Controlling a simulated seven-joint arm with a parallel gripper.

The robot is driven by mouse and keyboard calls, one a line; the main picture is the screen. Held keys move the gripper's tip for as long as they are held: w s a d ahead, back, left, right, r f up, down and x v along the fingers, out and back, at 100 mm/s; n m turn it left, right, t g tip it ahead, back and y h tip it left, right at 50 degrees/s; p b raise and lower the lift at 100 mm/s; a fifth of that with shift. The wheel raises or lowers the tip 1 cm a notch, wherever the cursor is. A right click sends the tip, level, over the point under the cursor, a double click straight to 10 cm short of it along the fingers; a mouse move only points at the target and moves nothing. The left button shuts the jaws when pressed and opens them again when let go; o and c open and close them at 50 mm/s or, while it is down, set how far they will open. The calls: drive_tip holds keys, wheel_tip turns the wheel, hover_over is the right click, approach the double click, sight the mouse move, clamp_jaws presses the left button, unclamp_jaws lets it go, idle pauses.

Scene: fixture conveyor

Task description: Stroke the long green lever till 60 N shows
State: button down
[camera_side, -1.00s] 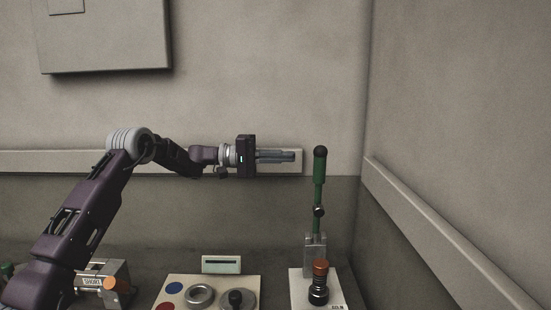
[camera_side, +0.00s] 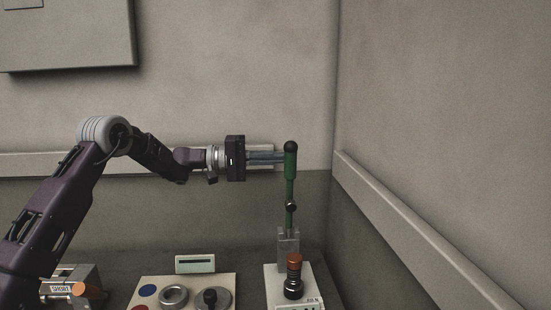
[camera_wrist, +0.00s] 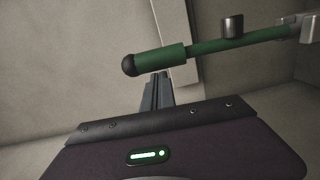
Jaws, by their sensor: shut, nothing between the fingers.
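The long green lever (camera_side: 291,165) stands nearly upright on a grey bracket (camera_side: 288,243), with a black ball on top. In the wrist view, the lever (camera_wrist: 160,58) crosses above the fingertips, its ball at left. My gripper (camera_side: 282,157) is shut and empty. It points right, level with the lever's upper grip. In the wrist view, the gripper tips (camera_wrist: 160,76) end just beneath the grip; I cannot tell whether they touch it. A label (camera_side: 312,300) on the lever's white base is too small to read surely. A small display (camera_side: 195,263) shows no readable figure.
An orange-topped black knob (camera_side: 294,276) stands in front of the lever. A panel (camera_side: 225,282) with a ring, a black knob and coloured discs lies to its left. A box marked SHORT (camera_side: 62,288) with an orange lever end is farther left. Walls stand behind and right.

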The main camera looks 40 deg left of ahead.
drive_tip(key=s+d+f+m, duration=0.3)
drive_tip(key=s+d+m, duration=0.4)
drive_tip(key=s+d, duration=0.3)
drive_tip(key=s+d+f, duration=0.3)
drive_tip(key=f, duration=0.4)
drive_tip(key=s+d+f, duration=0.3)
drive_tip(key=f, duration=0.4)
drive_tip(key=shift+s+d+f+y, duration=0.15)
drive_tip(key=shift+d+f+y, duration=0.05)
drive_tip(key=shift+f+y, duration=0.1)
